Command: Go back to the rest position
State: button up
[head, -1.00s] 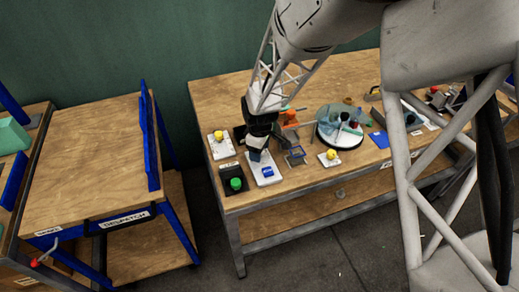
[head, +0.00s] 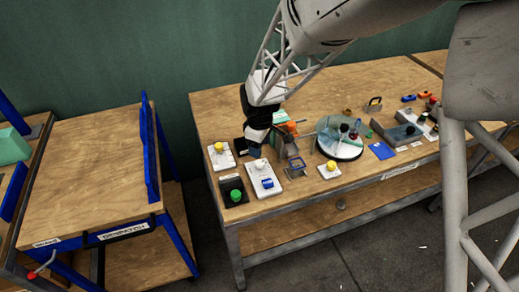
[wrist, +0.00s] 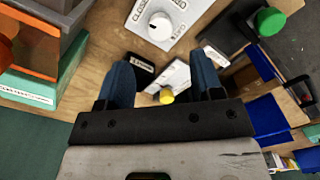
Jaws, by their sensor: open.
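My gripper (head: 255,150) hangs over the left end of the wooden workbench (head: 218,105), above and behind a white plate with a blue part (head: 265,181). In the wrist view my gripper (wrist: 163,72) shows two blue-grey fingers spread apart with nothing gripped between them. A yellow knob (wrist: 166,95) on a white plate shows below, in the gap. A white plate with a white dial (wrist: 160,26) lies ahead of the fingers. The gripper's rest position is not marked in any view.
A green button on a dark plate (head: 236,196) is at the bench's front left. A small blue-framed device (head: 294,166), a yellow-knob plate (head: 330,170) and a round glass-covered tray (head: 340,150) stand to the right. The despatch table (head: 85,180) is at left, across a gap.

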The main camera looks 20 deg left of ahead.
dwell(0.5)
jog(key=s+d+r+m+t, duration=0.1)
jog(key=d+r+m, duration=0.3)
jog(key=d+r, duration=0.65)
jog(key=s+d+r+m, duration=0.2)
jog(key=d+r+m, duration=0.3)
jog(key=d, duration=1.1)
jog(key=s+d+r+m, duration=0.3)
jog(key=s+d+m, duration=0.1)
jog(key=s+d, duration=0.5)
jog(key=s+d+r+m+t, duration=0.1)
jog(key=s+d+r+m, duration=0.3)
jog(key=s+d, duration=0.6)
jog(key=shift+d+m+t, duration=0.3)
jog(key=shift+d+m, duration=0.25)
jog(key=shift+m, duration=0.15)
